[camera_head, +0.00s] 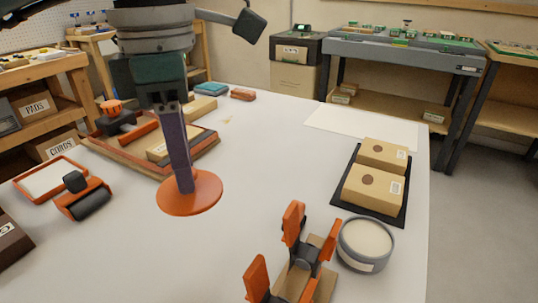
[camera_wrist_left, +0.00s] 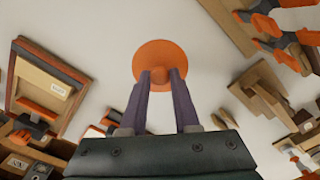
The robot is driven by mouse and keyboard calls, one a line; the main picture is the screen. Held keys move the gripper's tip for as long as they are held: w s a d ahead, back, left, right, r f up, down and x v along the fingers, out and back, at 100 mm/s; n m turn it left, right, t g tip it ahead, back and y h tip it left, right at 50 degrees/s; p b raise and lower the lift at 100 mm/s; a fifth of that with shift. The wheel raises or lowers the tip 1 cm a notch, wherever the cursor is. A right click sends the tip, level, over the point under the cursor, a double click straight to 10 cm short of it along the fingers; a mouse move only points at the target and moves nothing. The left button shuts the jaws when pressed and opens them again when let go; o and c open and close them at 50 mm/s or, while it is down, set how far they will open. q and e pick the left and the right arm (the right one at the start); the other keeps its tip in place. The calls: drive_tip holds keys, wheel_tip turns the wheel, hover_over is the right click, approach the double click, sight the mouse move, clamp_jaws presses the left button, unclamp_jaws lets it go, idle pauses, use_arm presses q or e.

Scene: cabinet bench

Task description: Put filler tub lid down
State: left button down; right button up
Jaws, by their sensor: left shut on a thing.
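The filler tub lid (camera_head: 190,200) is a flat orange disc with a small knob. My left gripper (camera_head: 185,187) points down and is shut on the lid's knob, with the disc level beneath the fingers. In the left wrist view the lid (camera_wrist_left: 160,52) shows beyond the two purple fingers, with its knob between their tips. I cannot tell whether the disc touches the white bench top (camera_head: 240,190) or hangs just above it. The filler tub (camera_head: 365,262), a grey round tub with pale filler, stands open at the right front. My right gripper is out of view.
An orange clamp on a wooden piece (camera_head: 290,270) stands left of the tub. A dark mat (camera_head: 336,205) with two brown boxes lies behind the tub. A wooden tray (camera_head: 120,160) of tools lies behind left; a roller (camera_head: 85,200) lies left. Bench around the lid is clear.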

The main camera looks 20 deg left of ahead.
use_arm(q)
wheel_tip(320, 180, down, 8)
drive_tip(key=shift+r+b, duration=0.15)
drive_tip(key=shift+b, duration=0.25)
wheel_tip(320, 180, down, 4)
drive_tip(key=shift+f+b, duration=0.1)
drive_tip(key=shift+b, duration=0.25)
drive_tip(key=shift+f, duration=0.15)
drive_tip(key=c, duration=0.6)
unclamp_jaws()
drive_tip(key=shift+c, duration=0.2)
